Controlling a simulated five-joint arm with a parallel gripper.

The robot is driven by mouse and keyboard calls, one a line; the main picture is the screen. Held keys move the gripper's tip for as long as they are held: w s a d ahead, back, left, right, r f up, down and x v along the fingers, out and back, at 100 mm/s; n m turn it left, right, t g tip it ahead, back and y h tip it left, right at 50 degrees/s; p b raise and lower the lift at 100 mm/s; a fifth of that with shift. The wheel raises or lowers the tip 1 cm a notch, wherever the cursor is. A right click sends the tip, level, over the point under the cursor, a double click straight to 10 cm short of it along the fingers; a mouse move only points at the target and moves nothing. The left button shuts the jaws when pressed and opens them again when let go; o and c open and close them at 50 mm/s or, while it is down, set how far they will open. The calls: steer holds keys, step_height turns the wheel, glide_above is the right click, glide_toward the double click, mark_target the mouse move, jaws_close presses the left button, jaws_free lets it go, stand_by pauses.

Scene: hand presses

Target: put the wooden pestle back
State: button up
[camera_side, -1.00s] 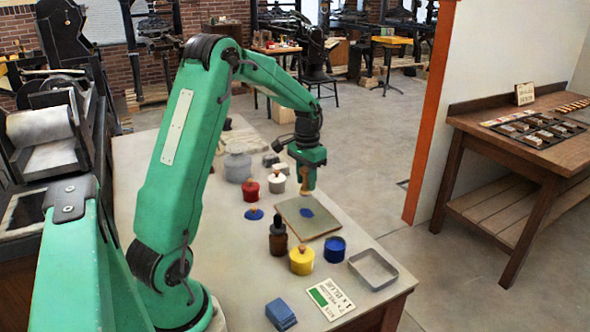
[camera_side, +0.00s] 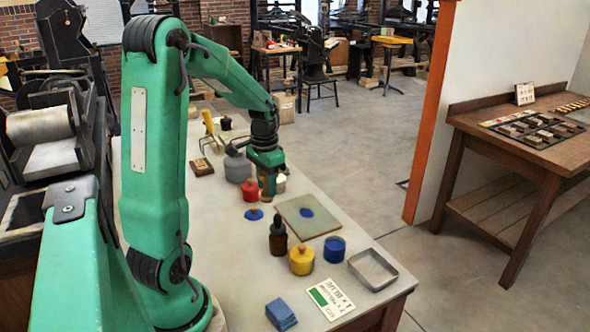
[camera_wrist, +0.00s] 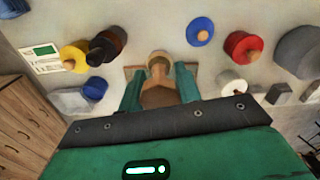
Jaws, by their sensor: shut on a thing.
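The wooden pestle (camera_wrist: 158,84) is between the fingers of my gripper (camera_wrist: 158,92), which is shut on it. In the side view my gripper (camera_side: 267,180) is above the table, between the red jar (camera_side: 250,190) and the white jar (camera_side: 281,184). Only the pestle's brown lower part (camera_side: 268,192) shows there. A slab (camera_side: 296,229) with a blue ink patch (camera_side: 306,212) lies in front and to the right of the gripper. The blue tin (camera_side: 334,250) stands open, and a blue lid with a knob (camera_side: 254,214) lies apart from it.
A grey pot (camera_side: 238,168) and a small brown block (camera_side: 201,167) stand farther back. Bare table lies left of the jars.

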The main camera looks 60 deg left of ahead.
steer(key=shift+f, duration=5)
steer(key=shift+f, duration=0.15)
steer(key=o, duration=1)
steer(key=shift+c, duration=0.2)
steer(key=shift+r, duration=0.2)
step_height(320, 180, up, 12)
steer(key=shift+s+f, duration=0.1)
steer(key=shift+d, duration=0.1)
